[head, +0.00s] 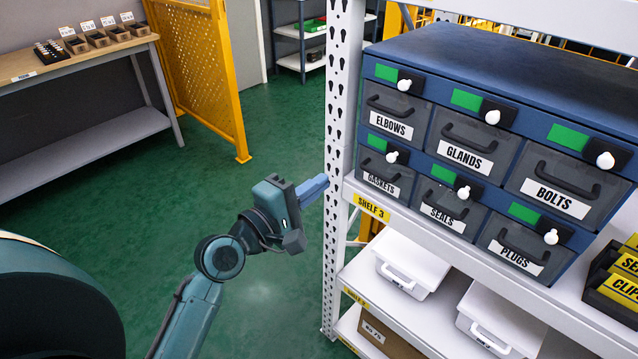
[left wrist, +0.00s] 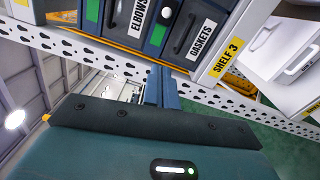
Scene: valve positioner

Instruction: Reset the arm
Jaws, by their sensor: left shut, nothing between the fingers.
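My left gripper (head: 314,189) is shut and empty in the head view. Its blue fingers point right, at the white shelf upright (head: 337,120); I cannot tell if they touch it. In the left wrist view the shut fingers (left wrist: 162,88) point toward the shelf edge below the drawers. The left arm is bent, reaching up from the bottom of the head view. My right gripper does not show.
A blue drawer cabinet (head: 480,75) with labelled drawers and white knobs stands on shelf 3. White bins (head: 410,265) sit on the shelf below. A workbench (head: 75,62) with small boxes and a yellow mesh panel (head: 200,75) stand at left. Green floor between is clear.

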